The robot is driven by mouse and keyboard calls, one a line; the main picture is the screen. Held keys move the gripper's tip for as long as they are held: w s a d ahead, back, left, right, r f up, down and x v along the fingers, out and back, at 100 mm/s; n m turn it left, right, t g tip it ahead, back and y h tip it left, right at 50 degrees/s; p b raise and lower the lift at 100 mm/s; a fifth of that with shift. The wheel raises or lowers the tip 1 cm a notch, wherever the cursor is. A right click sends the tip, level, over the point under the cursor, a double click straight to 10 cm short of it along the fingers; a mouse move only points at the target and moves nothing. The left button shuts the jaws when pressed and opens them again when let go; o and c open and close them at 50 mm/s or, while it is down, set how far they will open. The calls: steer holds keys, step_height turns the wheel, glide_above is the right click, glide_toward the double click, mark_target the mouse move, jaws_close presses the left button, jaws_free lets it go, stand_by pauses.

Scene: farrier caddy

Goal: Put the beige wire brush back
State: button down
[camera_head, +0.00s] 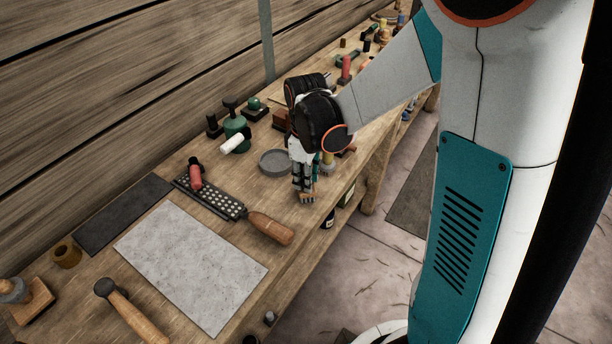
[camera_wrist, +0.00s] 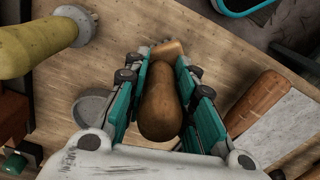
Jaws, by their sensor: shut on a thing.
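My gripper (camera_head: 303,187) is low over the workbench, fingers pointing down. In the wrist view my gripper (camera_wrist: 162,100) has its two teal-padded fingers on either side of a rounded brown wooden handle (camera_wrist: 160,108). A tan block with bristles (camera_wrist: 168,48) shows at the handle's far end, and I take both to be the beige wire brush. In the head view the brush's tan head (camera_head: 307,198) shows just below the fingertips, close to the bench's front edge. I cannot tell if it touches the bench. My fingers hide most of its handle there.
A grey round dish (camera_head: 275,162) is left of my gripper. A rasp with a wooden handle (camera_head: 270,228), a grey slab (camera_head: 190,265), a dark mat (camera_head: 122,215) and a hammer (camera_head: 135,312) lie nearer. A yellow-handled tool (camera_wrist: 35,45) stands close by.

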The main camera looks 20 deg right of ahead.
steer(key=shift+f, duration=0.3)
steer(key=c, duration=1.2)
jaws_free()
steer(key=shift+c, duration=0.2)
step_height(320, 180, up, 12)
steer(key=shift+r, duration=0.1)
steer(key=shift+r+p, duration=1.6)
steer(key=shift+r, duration=0.55)
